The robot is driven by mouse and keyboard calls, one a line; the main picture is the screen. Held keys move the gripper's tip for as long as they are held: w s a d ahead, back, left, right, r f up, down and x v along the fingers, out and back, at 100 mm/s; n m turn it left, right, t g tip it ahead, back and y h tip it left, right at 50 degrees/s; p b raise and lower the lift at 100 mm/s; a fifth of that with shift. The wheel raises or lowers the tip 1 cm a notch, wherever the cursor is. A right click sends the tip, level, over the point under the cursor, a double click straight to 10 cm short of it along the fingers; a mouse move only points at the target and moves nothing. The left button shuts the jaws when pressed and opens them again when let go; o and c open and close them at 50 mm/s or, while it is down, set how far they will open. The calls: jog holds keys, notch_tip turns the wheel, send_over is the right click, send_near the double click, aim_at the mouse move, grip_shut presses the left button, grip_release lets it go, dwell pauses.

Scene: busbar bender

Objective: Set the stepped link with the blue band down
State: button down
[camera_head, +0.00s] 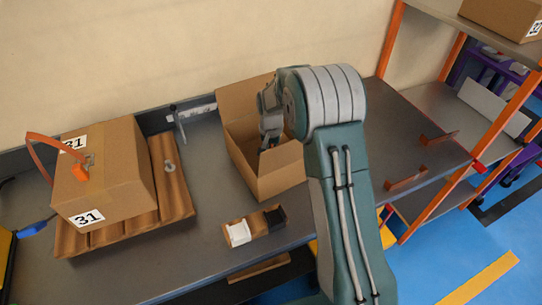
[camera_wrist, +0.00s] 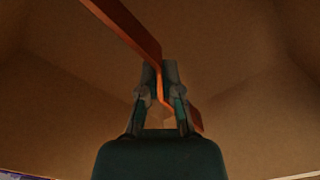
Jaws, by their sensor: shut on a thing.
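The stepped link (camera_wrist: 128,28) is a copper-coloured bar with a bend in it. In the wrist view it runs from the top left down between my fingertips and out to the lower right. I see no blue band on it; that part may be hidden. My gripper (camera_wrist: 159,78) is shut on the link near its bend. In the head view my gripper (camera_head: 268,142) reaches down into an open cardboard box (camera_head: 282,177), and the link is hidden there. Brown cardboard fills the wrist view behind the link. I cannot tell whether the link touches the box.
Two copper-coloured bent pieces (camera_head: 438,138) (camera_head: 406,181) lie on the grey bench at the right. A closed box marked 31 (camera_head: 120,180) sits on a wooden pallet (camera_head: 176,185) at the left. A small tray (camera_head: 256,226) with white and black blocks stands in front. An orange-framed shelf (camera_head: 390,40) is at the right.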

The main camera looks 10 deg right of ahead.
jog(key=shift+f, duration=1.25)
jog(key=c, duration=0.8)
grip_release()
